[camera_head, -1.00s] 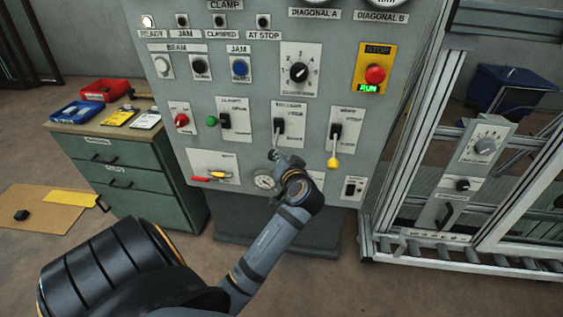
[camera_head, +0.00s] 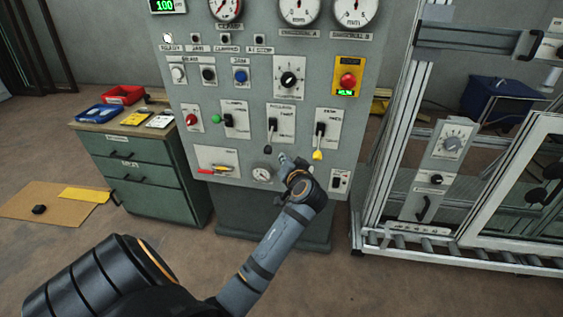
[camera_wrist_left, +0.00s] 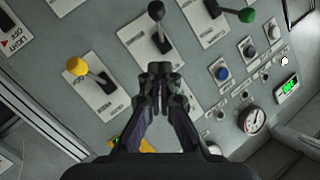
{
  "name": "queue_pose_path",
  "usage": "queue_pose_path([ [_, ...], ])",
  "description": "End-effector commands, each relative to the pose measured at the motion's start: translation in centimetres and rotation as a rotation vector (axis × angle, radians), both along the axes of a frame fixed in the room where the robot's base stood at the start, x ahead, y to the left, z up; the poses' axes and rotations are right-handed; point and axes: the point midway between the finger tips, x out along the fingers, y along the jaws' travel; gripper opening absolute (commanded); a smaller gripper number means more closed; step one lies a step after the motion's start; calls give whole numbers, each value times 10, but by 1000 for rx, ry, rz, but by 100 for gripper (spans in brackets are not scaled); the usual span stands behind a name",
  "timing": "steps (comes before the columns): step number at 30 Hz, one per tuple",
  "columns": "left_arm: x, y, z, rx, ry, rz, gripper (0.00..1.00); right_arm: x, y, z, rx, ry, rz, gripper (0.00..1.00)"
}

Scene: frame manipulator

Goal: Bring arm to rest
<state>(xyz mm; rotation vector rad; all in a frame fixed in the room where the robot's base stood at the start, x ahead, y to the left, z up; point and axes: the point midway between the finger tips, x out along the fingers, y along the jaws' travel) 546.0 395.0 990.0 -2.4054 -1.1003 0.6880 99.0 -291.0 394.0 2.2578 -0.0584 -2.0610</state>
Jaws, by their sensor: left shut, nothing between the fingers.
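My left arm reaches up from the bottom of the head view to the grey control panel (camera_head: 220,160). My left gripper (camera_head: 284,159) is small and partly hidden by its wrist, just below and right of the middle lever with a black knob (camera_head: 268,150). In the left wrist view the gripper (camera_wrist_left: 160,70) is shut and empty, its fingertips in front of the panel. The black knob (camera_wrist_left: 156,10) lies beyond the tips, apart from them in the picture. The yellow-knobbed lever (camera_wrist_left: 78,67) is to the left. My right gripper is in neither view.
A green drawer cabinet (camera_head: 140,175) with red and blue trays stands left of the panel. A metal frame with rollers (camera_head: 470,254) stands to the right. The panel also carries a red button (camera_head: 347,80), dials and a green-knobbed lever (camera_head: 216,119). Open floor lies in front.

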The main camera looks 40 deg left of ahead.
Motion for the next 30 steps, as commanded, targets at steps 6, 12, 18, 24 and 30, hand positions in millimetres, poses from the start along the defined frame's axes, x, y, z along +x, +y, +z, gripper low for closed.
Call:
queue_pose_path([
  [6,2,0,1,1,0,-3,0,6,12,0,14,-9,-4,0],
  [12,2,0,0,1,0,-3,0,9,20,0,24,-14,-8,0],
  [18,2,0,0,1,0,-3,0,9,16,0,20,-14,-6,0],
  [24,9,-6,-36,-14,69,-51,0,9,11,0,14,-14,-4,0],
  [30,6,-34,-196,-120,324,-244,0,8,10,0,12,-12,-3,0],
])
